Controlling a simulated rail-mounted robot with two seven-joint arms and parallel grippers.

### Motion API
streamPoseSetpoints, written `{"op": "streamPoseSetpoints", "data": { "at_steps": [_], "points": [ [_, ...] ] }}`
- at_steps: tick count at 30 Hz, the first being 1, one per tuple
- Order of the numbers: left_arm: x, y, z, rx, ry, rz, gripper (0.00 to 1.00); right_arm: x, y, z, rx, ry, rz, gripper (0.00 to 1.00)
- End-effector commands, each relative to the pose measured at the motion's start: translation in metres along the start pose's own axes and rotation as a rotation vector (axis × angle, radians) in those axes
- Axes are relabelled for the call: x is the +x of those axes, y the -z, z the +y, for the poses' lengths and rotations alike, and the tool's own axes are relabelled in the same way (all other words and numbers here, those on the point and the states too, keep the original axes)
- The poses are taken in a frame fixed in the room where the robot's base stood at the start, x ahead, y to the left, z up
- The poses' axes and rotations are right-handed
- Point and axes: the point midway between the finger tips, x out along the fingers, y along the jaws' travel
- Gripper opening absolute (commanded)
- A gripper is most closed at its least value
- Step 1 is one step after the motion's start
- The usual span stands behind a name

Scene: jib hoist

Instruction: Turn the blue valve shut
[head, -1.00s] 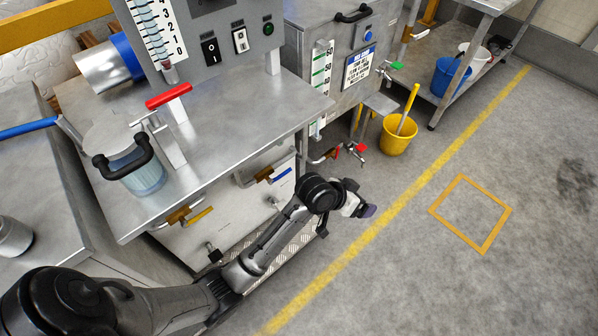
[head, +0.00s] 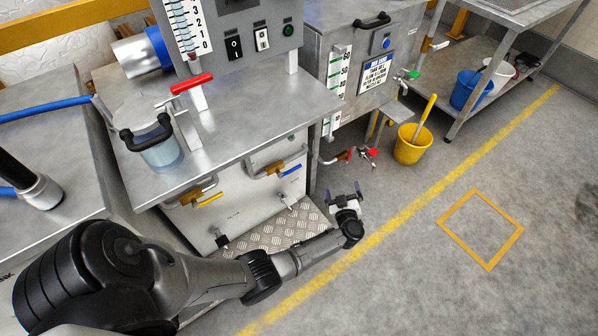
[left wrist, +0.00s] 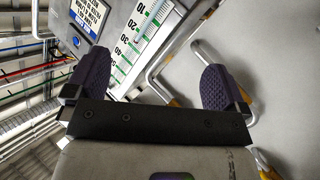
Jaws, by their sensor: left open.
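The blue valve (head: 290,170) is a small blue lever on a brass body, on a pipe across the front of the steel cabinet under the bench. Its lever points to the right, roughly along the pipe. My left gripper (head: 343,191) is open and empty, out in front of the cabinet and to the right of the blue valve, apart from it. In the left wrist view its two purple fingers (left wrist: 155,82) are wide apart with nothing held. The blue lever cannot be made out there. My right gripper is not in view.
A yellow-handled valve (head: 208,200) sits on the same cabinet, left of the blue one. Red-handled taps (head: 368,153) and a yellow bucket (head: 411,146) stand farther right. The bench top (head: 240,116) overhangs the cabinet. The floor to the right is clear.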

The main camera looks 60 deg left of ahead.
Motion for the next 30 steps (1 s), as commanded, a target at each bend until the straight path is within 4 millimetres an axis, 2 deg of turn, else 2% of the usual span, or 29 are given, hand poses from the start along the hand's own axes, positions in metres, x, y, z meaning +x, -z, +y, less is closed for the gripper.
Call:
{"op": "streamPoseSetpoints", "data": {
  "at_steps": [1,6,12,16,22,30],
  "points": [
    [-0.001,0.005,-0.017,0.036,0.096,0.041,1.0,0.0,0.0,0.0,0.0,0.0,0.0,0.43],
    [-0.013,0.028,-0.057,0.164,0.37,0.154,1.0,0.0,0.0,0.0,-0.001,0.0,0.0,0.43],
    [-0.028,0.047,-0.079,0.314,0.556,0.227,1.0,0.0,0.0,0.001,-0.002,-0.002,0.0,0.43],
    [-0.028,0.048,-0.081,0.376,0.573,0.216,1.0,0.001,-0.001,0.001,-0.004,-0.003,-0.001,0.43],
    [-0.01,0.053,-0.092,0.39,0.574,0.215,1.0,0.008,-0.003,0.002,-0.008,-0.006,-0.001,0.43],
    [0.032,0.067,-0.117,0.389,0.572,0.216,1.0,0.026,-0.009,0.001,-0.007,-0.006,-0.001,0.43]
  ]
}}
